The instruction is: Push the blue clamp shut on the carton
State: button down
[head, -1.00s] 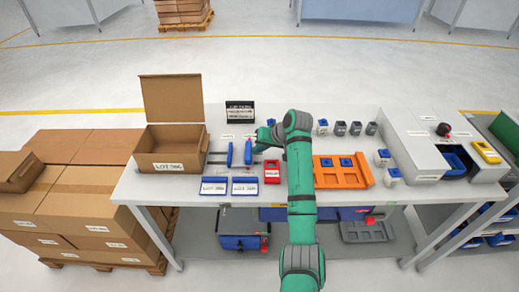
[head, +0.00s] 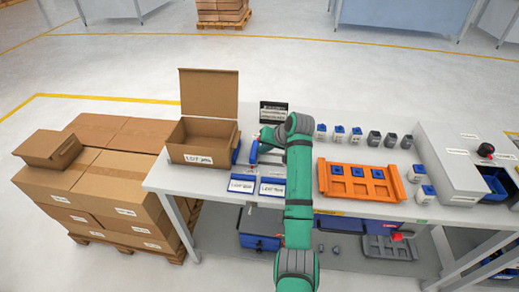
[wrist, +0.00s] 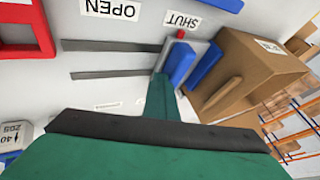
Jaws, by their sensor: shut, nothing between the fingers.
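The blue clamp has two upright blue plates. In the head view its left plate (head: 236,151) stands right beside the carton (head: 197,157), and the other plate (head: 254,152) stands just to the right. In the wrist view the clamp (wrist: 179,64), with a red knob on top, is level with the SHUT label (wrist: 182,20). Its carton-side plate (wrist: 206,66) is close along the carton wall (wrist: 250,65); I cannot tell if they touch. My gripper (wrist: 161,88) is shut and empty, its tip at the plate away from the carton. In the head view my arm partly hides it.
Two grey rails (wrist: 115,45) run from the OPEN label (wrist: 110,9) side to the clamp. An orange tray (head: 350,192) stands right of my arm. Stacked boxes (head: 110,190) stand left of the table.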

jog(key=shift+a, duration=0.85)
jog(key=d, duration=0.5)
jog(key=shift+s+d, duration=0.15)
jog(key=shift+d, duration=0.1)
jog(key=v, duration=1)
jog(key=shift+s, duration=0.25)
jog(key=shift+w, duration=0.2)
jog(key=shift+d, duration=0.1)
